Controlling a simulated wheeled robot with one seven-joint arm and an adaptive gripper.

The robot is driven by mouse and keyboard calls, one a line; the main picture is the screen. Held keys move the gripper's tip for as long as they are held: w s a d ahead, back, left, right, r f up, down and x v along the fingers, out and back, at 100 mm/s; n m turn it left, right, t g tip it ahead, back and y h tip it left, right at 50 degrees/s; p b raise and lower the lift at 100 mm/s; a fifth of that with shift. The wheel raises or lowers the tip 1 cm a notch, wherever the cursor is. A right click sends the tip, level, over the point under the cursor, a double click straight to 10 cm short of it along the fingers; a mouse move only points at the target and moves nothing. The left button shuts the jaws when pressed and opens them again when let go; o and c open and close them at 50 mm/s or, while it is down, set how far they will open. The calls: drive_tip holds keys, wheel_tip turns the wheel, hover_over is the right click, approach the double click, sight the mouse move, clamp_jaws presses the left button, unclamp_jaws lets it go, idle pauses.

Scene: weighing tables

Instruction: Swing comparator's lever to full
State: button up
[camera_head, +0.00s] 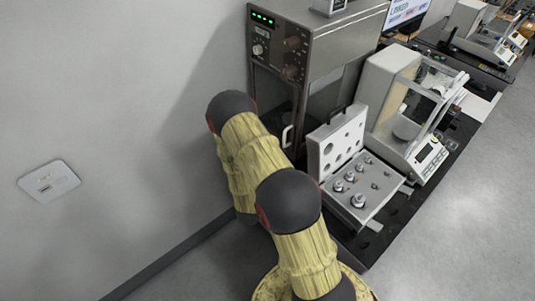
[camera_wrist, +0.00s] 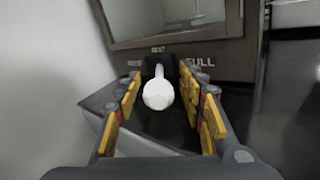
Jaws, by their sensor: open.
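The comparator (camera_head: 335,50) is a tall grey-brown cabinet with a dark front and green lights, against the wall in the head view. Its lower front (camera_wrist: 225,52) fills the top of the wrist view. The lever (camera_wrist: 158,94), with a round white knob, points towards the camera below the middle label, which seems to read REST. FULL is printed to its right; a left label is too blurred to read. My gripper (camera_wrist: 160,80) is open, its yellow-padded fingers on either side of the lever, with gaps visible on both sides. My arm hides the gripper in the head view.
An open weight case (camera_head: 335,145) with several metal weights stands right of the comparator on the black table (camera_head: 395,215). A balance with a glass shield (camera_head: 405,110) is beyond it. The wall (camera_head: 120,90) is close on the left.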

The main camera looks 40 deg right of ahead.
drive_tip(key=v, duration=1.2)
idle(0.3)
